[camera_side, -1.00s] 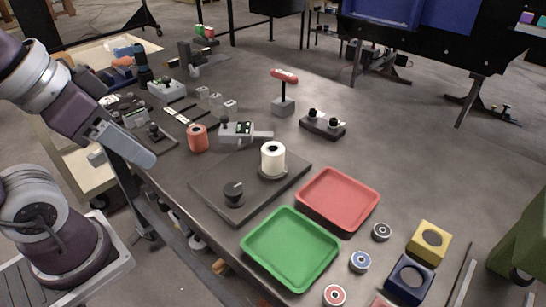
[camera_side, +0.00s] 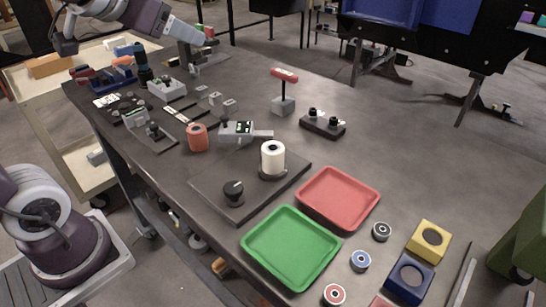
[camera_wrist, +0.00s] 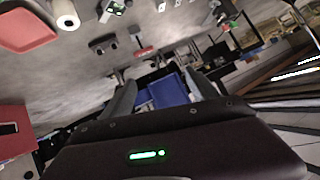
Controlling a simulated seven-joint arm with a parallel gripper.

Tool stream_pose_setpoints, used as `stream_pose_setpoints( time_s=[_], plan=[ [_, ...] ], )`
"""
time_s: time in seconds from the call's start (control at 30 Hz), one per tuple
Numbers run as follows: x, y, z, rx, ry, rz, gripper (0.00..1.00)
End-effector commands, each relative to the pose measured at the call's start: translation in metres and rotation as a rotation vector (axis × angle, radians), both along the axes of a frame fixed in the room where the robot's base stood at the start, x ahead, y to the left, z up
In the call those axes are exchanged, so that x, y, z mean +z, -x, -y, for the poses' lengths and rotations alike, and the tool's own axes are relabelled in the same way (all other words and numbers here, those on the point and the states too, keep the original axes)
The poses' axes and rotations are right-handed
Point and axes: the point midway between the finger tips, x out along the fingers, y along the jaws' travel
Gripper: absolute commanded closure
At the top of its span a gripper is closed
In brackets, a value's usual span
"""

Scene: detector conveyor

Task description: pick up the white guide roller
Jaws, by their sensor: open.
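The white guide roller (camera_side: 272,158) stands upright on a dark square plate (camera_side: 220,180) in the side view. In the wrist view the white roller (camera_wrist: 65,14) shows at the upper left, partly cut by the frame edge. My gripper (camera_side: 198,38) is raised over the far left part of the table in the side view, well away from the roller. In the wrist view my gripper (camera_wrist: 162,88) has its two fingers apart with nothing between them, facing a blue bin in the distance.
A black knob (camera_side: 233,188) stands on the same plate. An orange roller (camera_side: 197,138) and a grey meter (camera_side: 237,131) are behind it. A red tray (camera_side: 338,199) and a green tray (camera_side: 291,247) lie in front. The table's right rear is clear.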

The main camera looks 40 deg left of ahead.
Motion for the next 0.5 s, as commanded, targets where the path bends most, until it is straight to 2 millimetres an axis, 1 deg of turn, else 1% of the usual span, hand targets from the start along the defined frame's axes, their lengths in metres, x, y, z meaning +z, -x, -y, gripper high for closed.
stream_pose_setpoints(
  time_s=[0.03, 0.07, 0.1, 0.13, 0.17, 0.2, 0.27, 0.3, 0.37, 0.43, 0.5],
  plan=[
    [0.009, -0.024, -0.006, -0.024, -0.038, 0.060, 0.31],
    [0.015, -0.039, -0.008, -0.051, -0.064, 0.103, 0.31],
    [0.023, -0.060, -0.007, -0.101, -0.089, 0.159, 0.31],
    [0.026, -0.075, -0.005, -0.148, -0.104, 0.196, 0.31],
    [0.029, -0.089, 0.000, -0.202, -0.113, 0.229, 0.31],
    [0.029, -0.106, 0.008, -0.286, -0.115, 0.264, 0.31],
    [0.023, -0.125, 0.025, -0.422, -0.096, 0.294, 0.31],
    [0.015, -0.132, 0.036, -0.517, -0.070, 0.299, 0.31],
    [0.000, -0.136, 0.054, -0.654, -0.011, 0.287, 0.31],
    [-0.021, -0.132, 0.072, -0.802, 0.076, 0.247, 0.31],
    [-0.043, -0.119, 0.086, -0.937, 0.179, 0.186, 0.31]
  ],
)
